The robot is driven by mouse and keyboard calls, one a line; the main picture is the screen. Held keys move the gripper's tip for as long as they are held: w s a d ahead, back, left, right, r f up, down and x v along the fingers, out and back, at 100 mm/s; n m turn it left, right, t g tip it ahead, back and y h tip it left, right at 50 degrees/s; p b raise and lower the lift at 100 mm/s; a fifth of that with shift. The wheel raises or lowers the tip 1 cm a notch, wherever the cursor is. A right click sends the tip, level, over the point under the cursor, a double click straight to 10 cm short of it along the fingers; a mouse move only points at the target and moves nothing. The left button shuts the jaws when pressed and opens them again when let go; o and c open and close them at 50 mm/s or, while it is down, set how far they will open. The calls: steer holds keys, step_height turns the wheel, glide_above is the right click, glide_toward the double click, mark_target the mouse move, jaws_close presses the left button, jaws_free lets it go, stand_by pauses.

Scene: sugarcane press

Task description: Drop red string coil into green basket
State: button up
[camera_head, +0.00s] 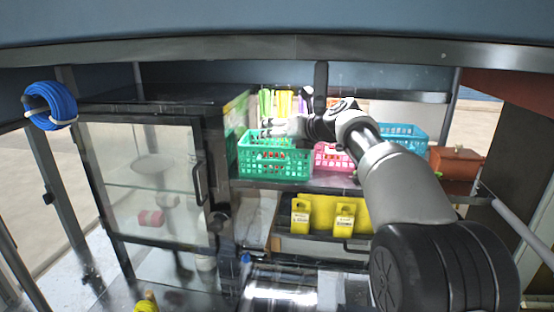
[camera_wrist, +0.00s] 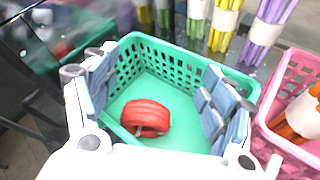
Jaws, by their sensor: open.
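The green basket (camera_head: 273,160) stands on the shelf near the middle in the head view. The wrist view looks down into the same green basket (camera_wrist: 190,62). The red string coil (camera_wrist: 146,117) lies inside it on the basket floor. In the head view the coil is mostly hidden by the basket's wall. My gripper (camera_head: 268,129) is above the basket. In the wrist view my gripper (camera_wrist: 155,85) has its fingers spread wide on either side of the coil, with nothing between the pads.
A pink basket (camera_head: 332,157) stands right of the green one, with a blue basket (camera_head: 403,133) beyond it. Bundles of coloured sticks (camera_wrist: 228,22) stand behind. A glass-door cabinet (camera_head: 145,180) is at left. Yellow holders (camera_head: 322,215) sit below the shelf.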

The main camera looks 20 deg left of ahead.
steer(key=v, duration=1.2)
steer(key=s+d+f+n+g+h+b, duration=0.1)
steer(key=s+d+f+n+h+b, duration=0.4)
steer(key=s+d+f+n, duration=0.9)
steer(key=s+d+f+n+g+h+b, duration=0.2)
steer(key=s+d+f+n+h+b, duration=0.4)
steer(key=s+d+f+n+b, duration=0.4)
steer(key=s+d+f+n, duration=0.4)
steer(key=s+d+f, duration=0.5)
steer(key=s+f, duration=0.4)
steer(key=shift+s+d+f+n, duration=0.25)
steer(key=shift+s+n, duration=0.15)
steer(key=shift+s, duration=0.75)
